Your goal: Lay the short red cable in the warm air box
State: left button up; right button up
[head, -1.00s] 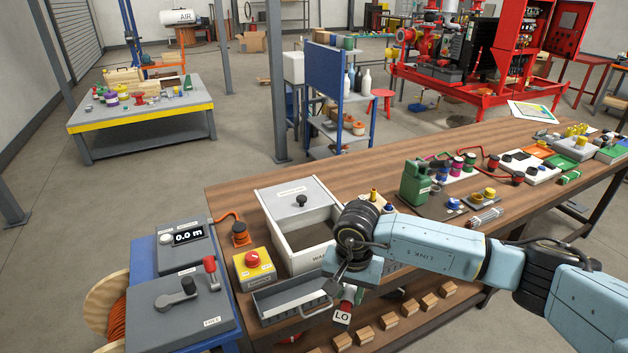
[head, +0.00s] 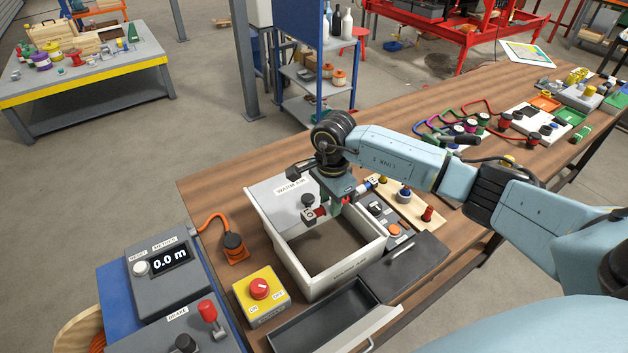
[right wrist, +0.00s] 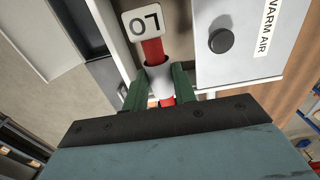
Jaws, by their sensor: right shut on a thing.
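The warm air box (head: 292,262) is a white open-topped box with a dark floor. A grey cover with a black knob, labelled WARM AIR, spans its back part; the cover also shows in the right wrist view (right wrist: 245,62). My right gripper (head: 340,208) is above the box opening, near the cover's front edge. Its green fingers (right wrist: 157,88) are shut on a short red piece, the red cable (right wrist: 152,50), at a pale collar. A white LO tag shows at its end. Its height above the box floor is hard to judge. My left gripper is not in view.
A yellow switch box (head: 261,296) with a red button and a grey open drawer (head: 330,325) stand in front of the box. A wooden tray (head: 410,208) with knobs lies right of it. An orange cable (head: 215,222) lies left. Bare tabletop (head: 225,190) shows behind left.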

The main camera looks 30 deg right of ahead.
jog(key=shift+s+f+b, duration=0.25)
jog(key=shift+f+b, duration=0.05)
jog(key=shift+f, duration=0.35)
jog(key=b, duration=0.4)
send_over(328, 249)
notch_tip(328, 249, down, 6)
jog(key=shift+f, duration=0.15)
jog(key=shift+b, duration=0.3)
jog(key=shift+f+b, duration=3.35)
jog(key=shift+f, duration=0.45)
jog(key=shift+f, duration=0.15)
